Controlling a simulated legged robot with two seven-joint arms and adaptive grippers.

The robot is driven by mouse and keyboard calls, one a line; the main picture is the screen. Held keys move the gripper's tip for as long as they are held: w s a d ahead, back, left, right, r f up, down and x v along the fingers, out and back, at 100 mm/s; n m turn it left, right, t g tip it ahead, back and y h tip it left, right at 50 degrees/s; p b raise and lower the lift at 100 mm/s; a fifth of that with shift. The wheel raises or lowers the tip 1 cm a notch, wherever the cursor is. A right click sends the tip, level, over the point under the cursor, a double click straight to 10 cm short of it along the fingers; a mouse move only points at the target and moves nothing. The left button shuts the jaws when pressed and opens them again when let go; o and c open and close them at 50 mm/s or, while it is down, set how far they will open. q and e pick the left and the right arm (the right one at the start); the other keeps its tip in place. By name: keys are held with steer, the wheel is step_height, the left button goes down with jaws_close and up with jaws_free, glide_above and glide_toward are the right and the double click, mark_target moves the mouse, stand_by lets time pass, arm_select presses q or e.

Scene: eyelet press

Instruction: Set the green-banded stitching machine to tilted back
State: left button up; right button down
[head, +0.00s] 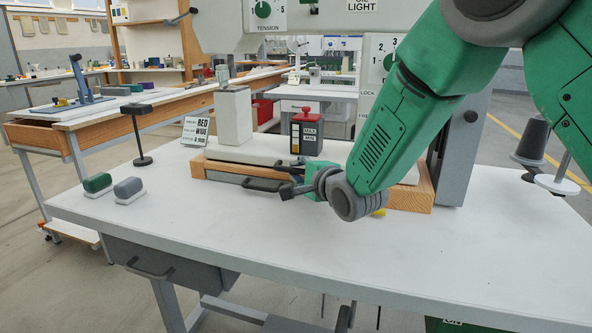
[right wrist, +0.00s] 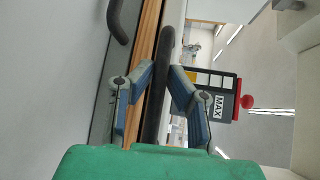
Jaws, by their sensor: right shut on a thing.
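The stitching machine spans the head view. A second dark handle (head: 266,184) sits lower on the base front. My left gripper is not in view.
A black stand (head: 142,160), sign (head: 194,131) and two small brush-like blocks (head: 128,188) are at left. A thread cone (head: 532,138) stands right. The front tabletop is clear.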

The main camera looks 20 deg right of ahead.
mark_target(307, 108)
steer(key=shift+w+d+r+p, duration=0.1)
steer(key=shift+d+r+p, duration=0.05)
steer(key=shift+r+p, duration=0.35)
steer(key=shift+w+d+r+p, duration=0.1)
steer(key=shift+r+p, duration=0.15)
steer(key=shift+r, duration=0.35)
steer(key=w+r+m+g+p, duration=0.1)
steer(key=r+p, duration=0.1)
steer(key=p, duration=0.2)
steer(key=d+r+m+g+p, duration=0.1)
steer(key=r+p, duration=0.2)
steer(key=p, duration=0.2)
steer(key=w+d+r+g+p, duration=0.1)
steer(key=r+p, duration=0.2)
steer(key=p, duration=0.2)
steer(key=shift+w+r+m+y, duration=0.2)
steer(key=shift+w+m+y, duration=0.1)
steer(key=shift+m+y, duration=0.1)
steer(key=shift+w+d+r+g+p, duration=0.25)
steer(key=shift+r+p, duration=0.2)
steer(key=shift+p, duration=0.25)
steer(key=shift+w+d+r+p, duration=0.35)
steer(key=shift+w+r+p, duration=0.35)
steer(key=shift+r, duration=0.05)
steer(key=shift+f, duration=0.15)
steer(key=c, duration=1.6)
jaws_free()
steer(key=shift+s, duration=0.1)
steer(key=shift+o, duration=0.2)
steer(key=shift+d, duration=0.1)
